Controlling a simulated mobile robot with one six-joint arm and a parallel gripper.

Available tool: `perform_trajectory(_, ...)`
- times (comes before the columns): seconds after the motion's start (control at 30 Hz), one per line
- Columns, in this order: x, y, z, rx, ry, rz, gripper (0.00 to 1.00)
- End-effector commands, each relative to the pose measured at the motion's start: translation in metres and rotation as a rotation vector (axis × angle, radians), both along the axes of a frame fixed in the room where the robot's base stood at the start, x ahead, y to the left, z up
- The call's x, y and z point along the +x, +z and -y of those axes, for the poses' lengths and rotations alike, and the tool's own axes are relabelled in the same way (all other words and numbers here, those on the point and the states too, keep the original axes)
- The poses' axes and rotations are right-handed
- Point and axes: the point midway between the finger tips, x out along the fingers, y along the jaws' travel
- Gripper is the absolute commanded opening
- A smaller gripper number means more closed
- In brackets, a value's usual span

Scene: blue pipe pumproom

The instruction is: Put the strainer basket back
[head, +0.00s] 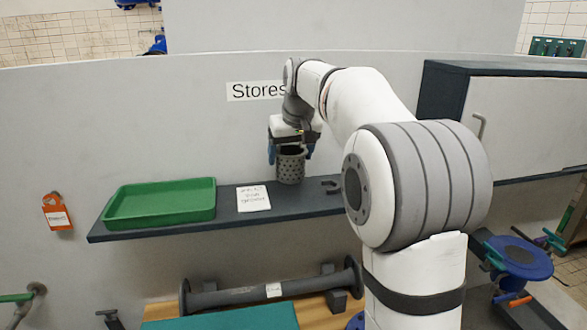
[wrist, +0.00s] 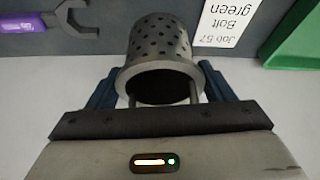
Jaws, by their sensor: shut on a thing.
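The strainer basket (head: 291,166) is a grey metal cup with holes all over. My gripper (head: 290,152) is shut on it, with a blue finger on each side, over the dark shelf (head: 310,202) under the "Stores" sign. In the wrist view the basket (wrist: 160,42) sits between the blue fingers of my gripper (wrist: 158,88), its open rim toward me and its perforated body pointing away. I cannot tell whether its bottom touches the shelf. The strainer's housing is not clearly identifiable in view.
A cabinet (head: 520,120) hangs at right. Below are a grey flanged pipe (head: 240,296) and a blue flanged fitting (head: 518,257). An orange tag (head: 57,213) hangs left.

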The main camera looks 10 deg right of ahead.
Motion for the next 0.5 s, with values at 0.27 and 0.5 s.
perform_trajectory(0.27,-0.001,-0.037,0.002,0.000,-0.004,-0.002,0.45)
perform_trajectory(0.5,0.000,-0.041,0.003,0.000,-0.005,-0.001,0.45)
